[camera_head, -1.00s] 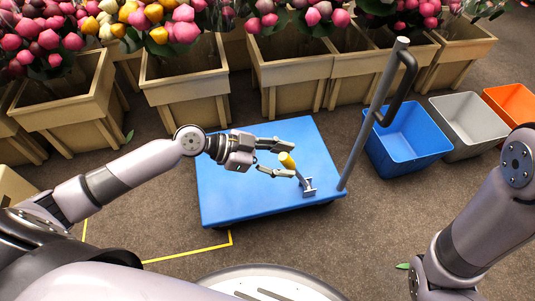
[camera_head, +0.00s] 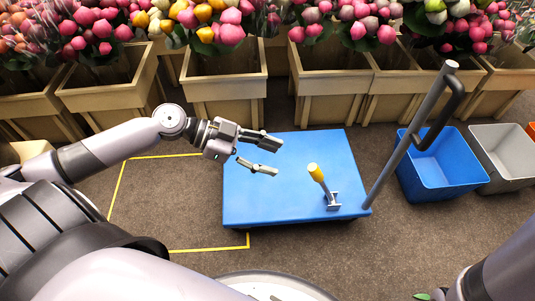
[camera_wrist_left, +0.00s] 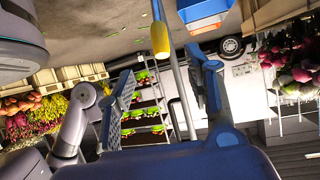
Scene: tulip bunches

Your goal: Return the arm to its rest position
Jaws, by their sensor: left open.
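My left gripper (camera_head: 266,154) is open and empty above the left part of the blue platform cart (camera_head: 270,205). A tool with a yellow handle (camera_head: 316,172) and a grey metal head stands on the cart to the right of the gripper, apart from it. In the left wrist view, my open left gripper (camera_wrist_left: 165,85) shows with nothing held between its fingers, and the yellow handle (camera_wrist_left: 160,38) appears beyond them.
Wooden planters (camera_head: 225,90) of tulips line the back. A blue bin (camera_head: 440,170) and a grey bin (camera_head: 505,155) stand at the right, past the cart's grey handle pole (camera_head: 405,145). Yellow floor tape (camera_head: 118,190) marks bare floor left of the cart.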

